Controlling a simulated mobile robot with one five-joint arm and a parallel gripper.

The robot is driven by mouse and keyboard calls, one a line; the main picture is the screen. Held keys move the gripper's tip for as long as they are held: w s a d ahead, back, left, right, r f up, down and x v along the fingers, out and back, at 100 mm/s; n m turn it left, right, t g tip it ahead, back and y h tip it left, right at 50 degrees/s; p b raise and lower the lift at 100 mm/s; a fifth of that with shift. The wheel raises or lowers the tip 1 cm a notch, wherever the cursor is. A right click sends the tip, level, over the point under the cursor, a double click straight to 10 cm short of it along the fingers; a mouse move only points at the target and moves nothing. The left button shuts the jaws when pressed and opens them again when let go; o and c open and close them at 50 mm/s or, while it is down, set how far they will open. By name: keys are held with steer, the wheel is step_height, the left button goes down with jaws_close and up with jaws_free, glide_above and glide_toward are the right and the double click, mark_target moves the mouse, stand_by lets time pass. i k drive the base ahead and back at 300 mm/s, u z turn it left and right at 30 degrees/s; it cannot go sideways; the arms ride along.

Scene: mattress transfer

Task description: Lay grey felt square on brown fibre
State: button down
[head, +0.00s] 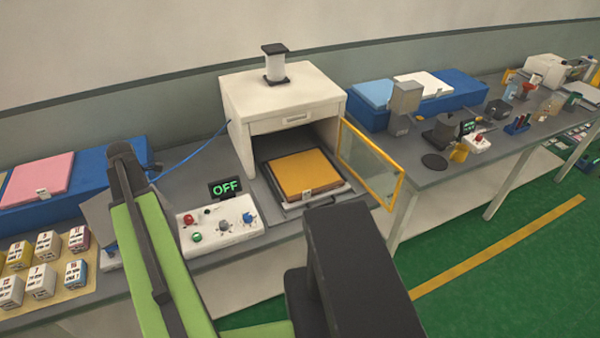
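A brown-orange square (303,173), which may be the brown fibre, lies flat on a dark tray (345,192) at the mouth of a white oven-like box (287,98). A small white tag sits at its front edge. A plain grey flat shape (97,212) shows at the left, partly behind my green and black arm. I cannot tell whether it is the grey felt square, or whether anything holds it. My gripper's fingers do not show; the arm hides what lies behind it.
The box's glass door (370,165) with a yellow frame stands open to the right. A control box (222,225) and an OFF display (225,188) stand left of the tray. Blue trays hold a pink square (38,178), a light blue square (373,93) and a white square (423,84).

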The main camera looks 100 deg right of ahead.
mark_target(305, 171)
steer(key=u, duration=0.05)
steer(key=k, duration=1.55)
steer(key=z, duration=0.5)
